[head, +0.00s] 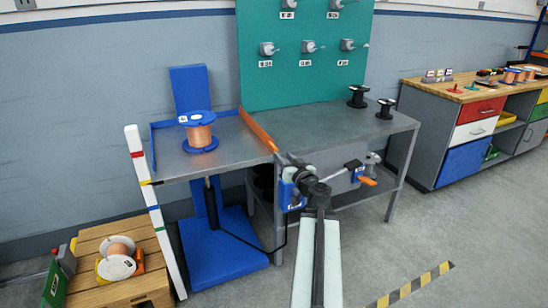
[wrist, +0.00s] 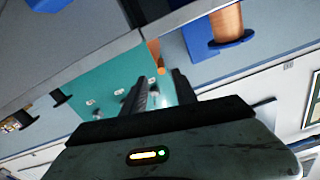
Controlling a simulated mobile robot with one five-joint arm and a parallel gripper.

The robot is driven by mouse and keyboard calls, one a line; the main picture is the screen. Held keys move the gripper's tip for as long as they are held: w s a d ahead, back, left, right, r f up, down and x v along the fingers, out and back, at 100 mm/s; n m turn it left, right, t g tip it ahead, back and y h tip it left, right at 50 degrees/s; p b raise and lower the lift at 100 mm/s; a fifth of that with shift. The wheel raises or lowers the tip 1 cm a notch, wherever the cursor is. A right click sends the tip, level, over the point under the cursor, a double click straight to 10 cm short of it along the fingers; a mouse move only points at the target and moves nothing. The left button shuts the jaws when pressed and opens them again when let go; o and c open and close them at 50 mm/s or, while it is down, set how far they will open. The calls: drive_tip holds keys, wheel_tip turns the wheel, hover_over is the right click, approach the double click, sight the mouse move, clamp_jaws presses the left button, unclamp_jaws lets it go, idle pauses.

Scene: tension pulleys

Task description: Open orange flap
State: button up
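The orange flap (head: 258,130) is a long narrow bar on the right edge of the blue-edged table section. It slants from the board toward the table's front edge. In the tilted wrist view, its end (wrist: 155,57) shows beyond and between my fingertips, with a gap to them. My gripper (wrist: 160,80) has its two dark fingers apart, with nothing between them. In the head view, the arm's dark end (head: 298,174) is in front of and below the table edge, near the flap's front end. The fingers are hard to make out there.
A copper spool (head: 201,132) with blue flanges stands on the section left of the flap. Black spools (head: 357,97) stand on the grey table (head: 330,128) to the right. A teal board (head: 300,75) rises behind. A white striped post (head: 156,210) stands at the left.

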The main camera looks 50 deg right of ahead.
sight(275, 147)
drive_tip(key=x, duration=0.8)
drive_tip(key=shift+a, duration=0.1)
clamp_jaws()
